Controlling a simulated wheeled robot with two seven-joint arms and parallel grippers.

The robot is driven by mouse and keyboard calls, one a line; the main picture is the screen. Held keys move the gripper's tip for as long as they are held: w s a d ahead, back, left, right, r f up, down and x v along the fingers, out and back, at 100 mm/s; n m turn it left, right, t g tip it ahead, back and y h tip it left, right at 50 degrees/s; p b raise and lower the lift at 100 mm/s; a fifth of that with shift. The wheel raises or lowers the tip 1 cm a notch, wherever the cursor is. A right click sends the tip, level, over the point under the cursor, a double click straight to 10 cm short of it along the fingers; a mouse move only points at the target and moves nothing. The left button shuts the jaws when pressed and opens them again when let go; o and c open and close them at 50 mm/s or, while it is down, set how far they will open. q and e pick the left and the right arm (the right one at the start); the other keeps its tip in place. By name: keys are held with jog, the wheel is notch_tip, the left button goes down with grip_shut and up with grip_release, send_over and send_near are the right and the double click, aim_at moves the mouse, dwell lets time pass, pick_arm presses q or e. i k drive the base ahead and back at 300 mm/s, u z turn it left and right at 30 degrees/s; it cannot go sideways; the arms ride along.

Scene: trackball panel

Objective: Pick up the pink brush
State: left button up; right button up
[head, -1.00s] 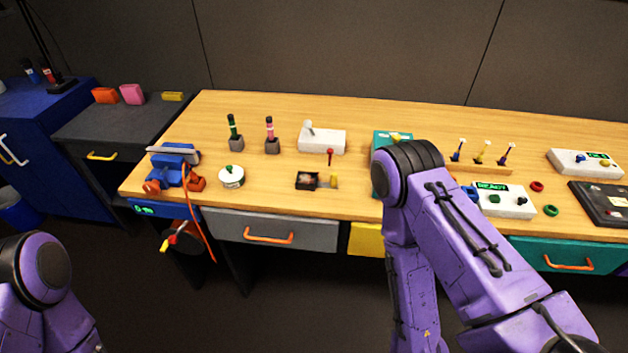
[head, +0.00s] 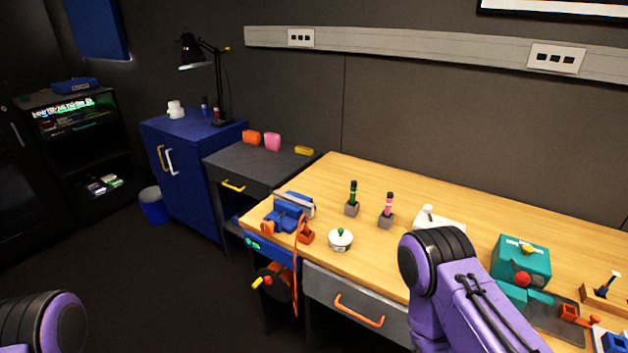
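The pink brush (head: 389,204) has a dark upper part and a pink band, and stands upright in a small grey block (head: 386,221) on the wooden workbench (head: 343,169). A similar green-banded brush (head: 353,192) stands in its own grey block to the left of it. My two purple arms show in the head view, one at the lower left corner and one at the lower right. Neither gripper is in view. My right arm hides part of the bench to the right of the pink brush.
A blue vise-like tool (head: 287,213) and a white pot with a green knob (head: 340,239) are on the bench's left part. A white box (head: 440,221) and a teal device (head: 521,259) lie to the right. A dark side cabinet (head: 250,165) adjoins the left end. Dark floor is open at the lower left.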

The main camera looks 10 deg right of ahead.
aim_at(390, 195)
jog(key=u, duration=1.3)
jog(key=i, duration=2.05)
jog(key=z, duration=3.65)
